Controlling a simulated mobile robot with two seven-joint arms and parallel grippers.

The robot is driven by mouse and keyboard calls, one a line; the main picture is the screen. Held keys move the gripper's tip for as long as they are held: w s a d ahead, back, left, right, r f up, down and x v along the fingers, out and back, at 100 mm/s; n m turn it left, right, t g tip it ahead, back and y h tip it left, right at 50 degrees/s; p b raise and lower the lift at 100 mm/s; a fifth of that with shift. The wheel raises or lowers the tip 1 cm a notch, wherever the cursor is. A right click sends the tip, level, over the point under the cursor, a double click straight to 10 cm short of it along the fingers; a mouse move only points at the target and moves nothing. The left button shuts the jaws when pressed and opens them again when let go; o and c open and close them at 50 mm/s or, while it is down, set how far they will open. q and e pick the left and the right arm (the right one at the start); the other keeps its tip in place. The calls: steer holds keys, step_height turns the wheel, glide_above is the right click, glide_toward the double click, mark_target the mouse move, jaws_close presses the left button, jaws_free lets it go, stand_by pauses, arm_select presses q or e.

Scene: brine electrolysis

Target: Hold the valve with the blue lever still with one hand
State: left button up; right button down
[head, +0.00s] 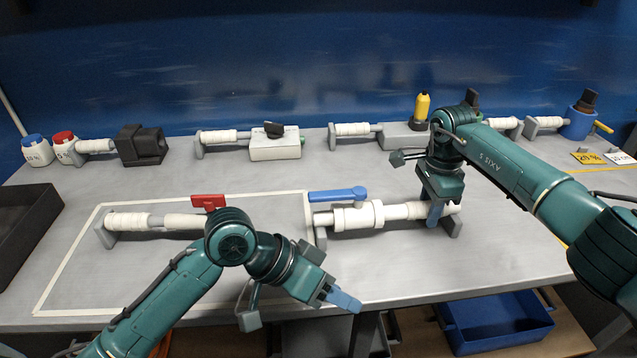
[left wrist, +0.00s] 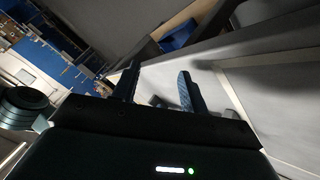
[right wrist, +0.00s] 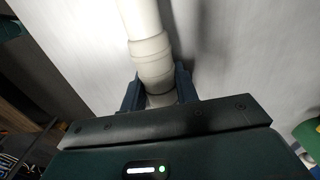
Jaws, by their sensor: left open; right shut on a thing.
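The valve with the blue lever has a white body (head: 358,215) on a white pipe run. Its blue lever (head: 338,194) lies along the pipe, pointing left. My right gripper (head: 435,213) is shut on the white pipe right of the valve body; the right wrist view shows the pipe (right wrist: 150,50) running between its fingers (right wrist: 160,95). My left gripper (head: 342,299) is open and empty near the table's front edge, below and apart from the valve. The left wrist view shows its spread fingers (left wrist: 157,90) with nothing between them.
A pipe with a red lever (head: 208,201) lies left inside a taped outline, partly hidden by my left arm. Several pipe pieces and a black block (head: 140,145) line the back. A dark tray (head: 25,225) is at the left. A blue bin (head: 495,322) is below the table.

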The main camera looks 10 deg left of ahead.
mark_target(324, 194)
arm_select(q)
steer(key=w+a+r+m+y, duration=0.25)
steer(key=w+a+r, duration=0.25)
steer(key=w+r, duration=0.3)
steer(key=w+a+r+m+y, duration=0.2)
steer(key=w+a+r+m, duration=0.3)
steer(key=r, duration=0.6)
steer(key=shift+n+g, duration=0.3)
steer(key=shift+n, duration=0.05)
steer(key=x, duration=0.4)
steer(key=w+x, duration=0.1)
steer(key=x, duration=0.7)
steer(key=shift+w+a, duration=0.25)
steer(key=shift+c, duration=0.4)
jaws_close()
